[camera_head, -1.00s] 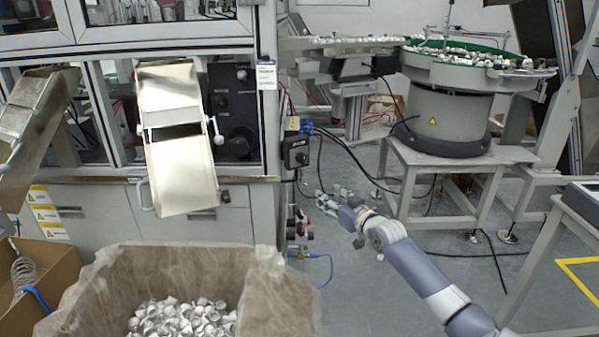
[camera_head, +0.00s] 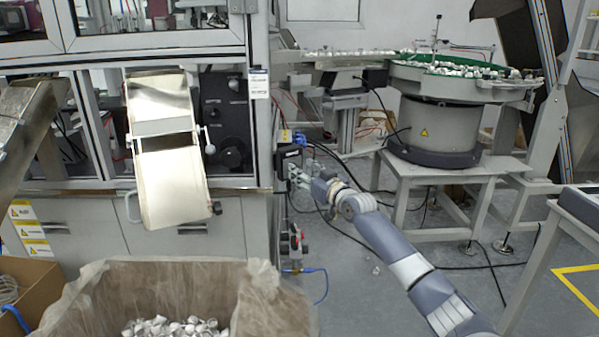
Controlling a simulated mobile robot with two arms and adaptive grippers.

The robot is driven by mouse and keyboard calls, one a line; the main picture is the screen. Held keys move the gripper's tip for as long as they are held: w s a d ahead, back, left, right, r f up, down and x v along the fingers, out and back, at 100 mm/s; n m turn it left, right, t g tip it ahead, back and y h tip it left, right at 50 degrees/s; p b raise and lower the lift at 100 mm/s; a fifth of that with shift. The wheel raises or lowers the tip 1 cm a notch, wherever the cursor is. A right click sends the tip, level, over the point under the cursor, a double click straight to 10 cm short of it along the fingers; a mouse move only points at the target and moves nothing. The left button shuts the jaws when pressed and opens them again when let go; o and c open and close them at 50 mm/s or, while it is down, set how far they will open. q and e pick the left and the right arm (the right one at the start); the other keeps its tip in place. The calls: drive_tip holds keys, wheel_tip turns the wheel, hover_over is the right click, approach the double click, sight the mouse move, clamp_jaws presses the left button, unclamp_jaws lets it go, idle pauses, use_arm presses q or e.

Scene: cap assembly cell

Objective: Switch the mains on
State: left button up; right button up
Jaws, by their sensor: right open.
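The mains switch appears to be the dark box (camera_head: 287,158) on the side of the machine's right corner post, below a small yellow label. Its knob is not clear at this size. My right gripper (camera_head: 295,176) is open, with its fingers pointing left toward the lower part of this box. The fingers overlap the box's edge in the picture; I cannot tell whether they touch it. The right arm reaches in from the lower right. My left gripper is not in view.
Black cables (camera_head: 335,155) hang right of the switch. Air fittings (camera_head: 294,246) and a blue hose are below it. A lined bin (camera_head: 265,300) of caps stands in front. The bowl feeder (camera_head: 435,130) on its stand is at right.

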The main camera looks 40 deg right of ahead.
drive_tip(key=shift+w+d+b, duration=0.15)
drive_tip(key=shift+w+b, duration=0.05)
drive_tip(key=shift+w, duration=0.5)
drive_tip(key=shift+w+d+b, duration=0.1)
drive_tip(key=shift+w+b, duration=0.1)
drive_tip(key=shift+w, duration=0.45)
drive_tip(key=c, duration=0.9)
